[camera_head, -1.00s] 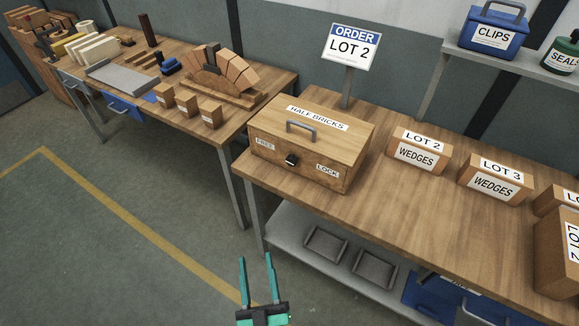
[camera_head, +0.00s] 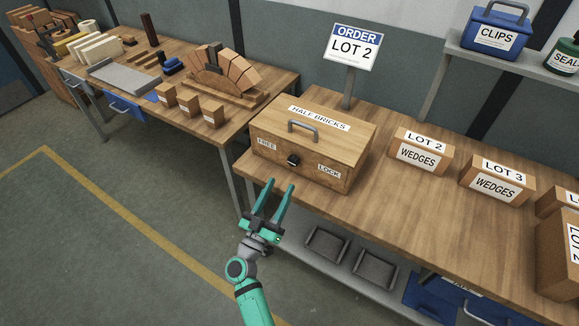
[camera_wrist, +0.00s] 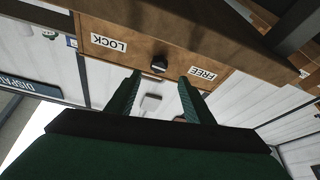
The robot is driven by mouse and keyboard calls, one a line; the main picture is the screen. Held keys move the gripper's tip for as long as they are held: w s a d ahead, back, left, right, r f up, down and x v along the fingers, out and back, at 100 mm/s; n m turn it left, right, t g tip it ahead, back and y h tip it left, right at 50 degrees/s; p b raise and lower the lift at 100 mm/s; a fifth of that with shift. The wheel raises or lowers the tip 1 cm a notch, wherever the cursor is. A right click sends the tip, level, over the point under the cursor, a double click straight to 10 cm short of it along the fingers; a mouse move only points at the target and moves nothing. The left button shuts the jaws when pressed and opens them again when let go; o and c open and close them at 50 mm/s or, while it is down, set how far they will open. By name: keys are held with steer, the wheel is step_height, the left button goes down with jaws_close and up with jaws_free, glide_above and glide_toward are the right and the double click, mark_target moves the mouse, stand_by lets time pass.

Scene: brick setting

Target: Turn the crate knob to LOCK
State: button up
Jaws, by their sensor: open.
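The wooden crate (camera_head: 316,133) labelled HALF BRICKS sits on the near bench, with a grey handle on its lid. Its small black knob (camera_head: 293,160) is on the front face, between a FREE label (camera_head: 266,146) on the left and a LOCK label (camera_head: 328,172) on the right. The wrist view is upside down and shows the knob (camera_wrist: 158,66) ahead, between the fingertips. I cannot tell which label the knob points to. My gripper (camera_head: 281,182) is open and empty, below and in front of the knob, apart from it.
The bench top (camera_head: 400,215) holds a LOT 2 wedges box (camera_head: 419,151) and a LOT 3 wedges box (camera_head: 496,180) to the right. An ORDER LOT 2 sign (camera_head: 352,47) stands behind the crate. A lower shelf (camera_head: 300,258) with grey trays juts below. Floor at left is clear.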

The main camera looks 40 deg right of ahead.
mark_target(292, 164)
steer(key=x, duration=0.8)
steer(key=shift+d+r, duration=0.1)
steer(key=shift+d, duration=0.25)
steer(key=shift+a, duration=0.1)
steer(key=c, duration=1.1)
